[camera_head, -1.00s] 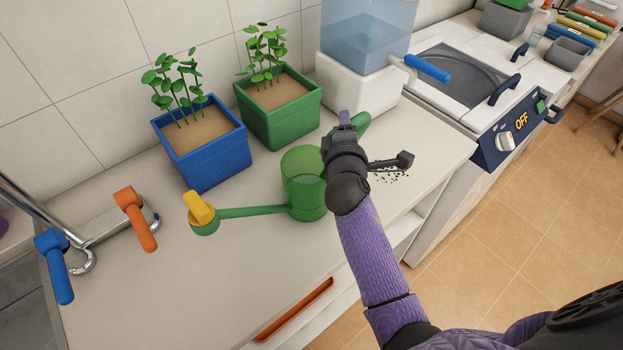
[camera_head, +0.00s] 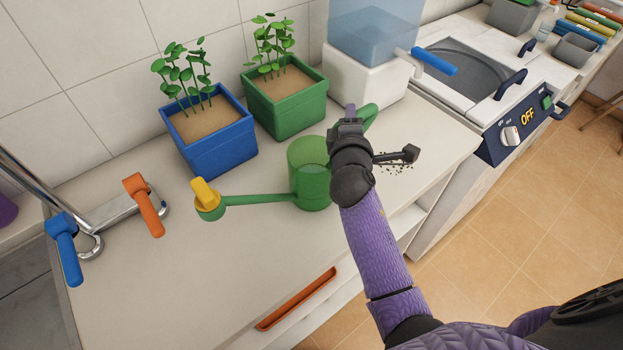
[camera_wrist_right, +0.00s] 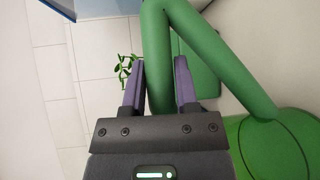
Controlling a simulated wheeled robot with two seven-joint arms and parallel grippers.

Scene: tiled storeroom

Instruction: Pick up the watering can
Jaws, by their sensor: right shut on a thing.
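The green watering can (camera_head: 307,178) stands on the white counter, with its long spout to the left ending in a yellow cap (camera_head: 206,195). Its handle is partly hidden behind my right gripper (camera_head: 349,122). In the right wrist view the green handle (camera_wrist_right: 158,60) runs between the two purple fingers of my right gripper (camera_wrist_right: 160,88), which is shut on it. The can body also shows at the lower right of that view (camera_wrist_right: 275,145). My left gripper is not in view.
A blue planter (camera_head: 215,145) and a green planter (camera_head: 287,105) stand behind the can. A water dispenser (camera_head: 365,75) stands behind my gripper. A small dark scoop (camera_head: 398,156) lies by scattered specks at the right. A faucet with orange (camera_head: 144,205) and blue (camera_head: 64,248) handles is at left.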

